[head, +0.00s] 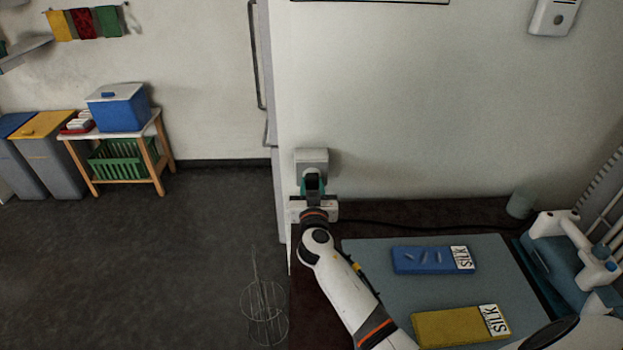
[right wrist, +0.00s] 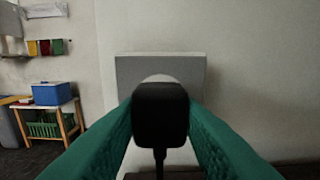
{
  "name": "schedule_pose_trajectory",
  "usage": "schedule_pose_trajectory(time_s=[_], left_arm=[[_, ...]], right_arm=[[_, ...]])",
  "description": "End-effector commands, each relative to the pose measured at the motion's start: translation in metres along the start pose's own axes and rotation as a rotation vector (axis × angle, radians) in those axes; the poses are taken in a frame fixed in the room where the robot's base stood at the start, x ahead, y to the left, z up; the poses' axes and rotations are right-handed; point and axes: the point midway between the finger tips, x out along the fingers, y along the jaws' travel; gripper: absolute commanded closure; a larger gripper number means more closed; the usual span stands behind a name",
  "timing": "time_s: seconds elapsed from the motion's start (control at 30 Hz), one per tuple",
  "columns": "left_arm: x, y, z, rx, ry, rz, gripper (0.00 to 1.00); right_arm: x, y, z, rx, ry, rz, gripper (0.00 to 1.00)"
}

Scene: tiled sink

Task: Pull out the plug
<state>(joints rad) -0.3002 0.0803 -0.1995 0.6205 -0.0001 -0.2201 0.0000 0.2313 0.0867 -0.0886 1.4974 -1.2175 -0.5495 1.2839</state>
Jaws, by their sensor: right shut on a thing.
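The black plug (right wrist: 160,115) sits between the two green fingers of my right gripper (right wrist: 160,125), which is shut on it. Its cable hangs down below it in the right wrist view. Behind the plug is a pale grey wall socket (right wrist: 187,72), also seen in the head view (head: 312,157). In the head view my right gripper (head: 313,187) is in front of the socket and partly hides the plug. I cannot tell whether the plug is seated in the socket or apart from it. My left gripper is not in view.
A white block (head: 328,209) lies below the socket, with a black cable (head: 390,224) running right. A grey mat (head: 375,262) carries a blue pack (head: 420,261) and a yellow pack (head: 450,327). A clear cup (head: 520,204) and a rack stand at the right.

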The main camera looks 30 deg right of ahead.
Motion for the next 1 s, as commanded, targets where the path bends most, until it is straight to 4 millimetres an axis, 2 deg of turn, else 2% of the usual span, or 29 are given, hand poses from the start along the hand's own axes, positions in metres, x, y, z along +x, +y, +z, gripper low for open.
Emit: schedule_pose_trajectory(time_s=[1.0], left_arm=[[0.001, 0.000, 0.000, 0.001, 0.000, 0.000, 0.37]], right_arm=[[-0.041, 0.000, 0.000, 0.001, 0.000, -0.001, 1.00]])
